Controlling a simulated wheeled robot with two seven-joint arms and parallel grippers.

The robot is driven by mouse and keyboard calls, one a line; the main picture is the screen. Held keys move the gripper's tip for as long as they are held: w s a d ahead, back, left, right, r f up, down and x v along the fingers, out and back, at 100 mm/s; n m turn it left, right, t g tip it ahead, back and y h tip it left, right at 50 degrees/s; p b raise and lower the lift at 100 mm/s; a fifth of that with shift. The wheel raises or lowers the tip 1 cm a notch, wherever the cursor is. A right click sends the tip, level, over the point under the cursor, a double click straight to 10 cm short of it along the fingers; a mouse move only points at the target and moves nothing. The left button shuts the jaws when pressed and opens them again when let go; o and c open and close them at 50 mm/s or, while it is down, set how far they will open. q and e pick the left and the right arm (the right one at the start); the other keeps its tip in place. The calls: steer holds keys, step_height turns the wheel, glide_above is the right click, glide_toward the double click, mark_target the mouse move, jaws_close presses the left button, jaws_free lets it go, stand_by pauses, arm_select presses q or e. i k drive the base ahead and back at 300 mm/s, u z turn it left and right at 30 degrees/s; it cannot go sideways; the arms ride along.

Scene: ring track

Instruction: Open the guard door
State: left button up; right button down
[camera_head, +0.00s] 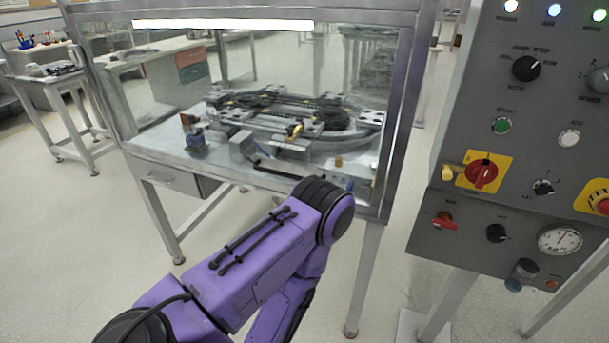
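The guard door (165,85) is a clear panel across the front of a metal-framed enclosure. It looks closed, though the clear panel makes this hard to judge. A dark bar (275,170), which looks like its handle, lies along the lower front edge, just up and left of my arm's joint. One purple arm of mine comes in from the lower left and bends at a dark joint in front of the enclosure. Neither gripper shows. Behind the panel is a ring track (290,110) with metal blocks on a pale deck.
A grey control panel (478,130) with knobs, a gauge and a red-and-yellow switch (482,172) stands close on the right. A drawer (165,177) is under the enclosure on the left. A workbench (50,80) stands at far left. The floor (80,240) at lower left is clear.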

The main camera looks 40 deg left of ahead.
mark_target(406, 20)
steer(key=k, duration=0.65)
steer(key=u, duration=0.7)
steer(key=i, duration=0.5)
steer(key=u, duration=0.05)
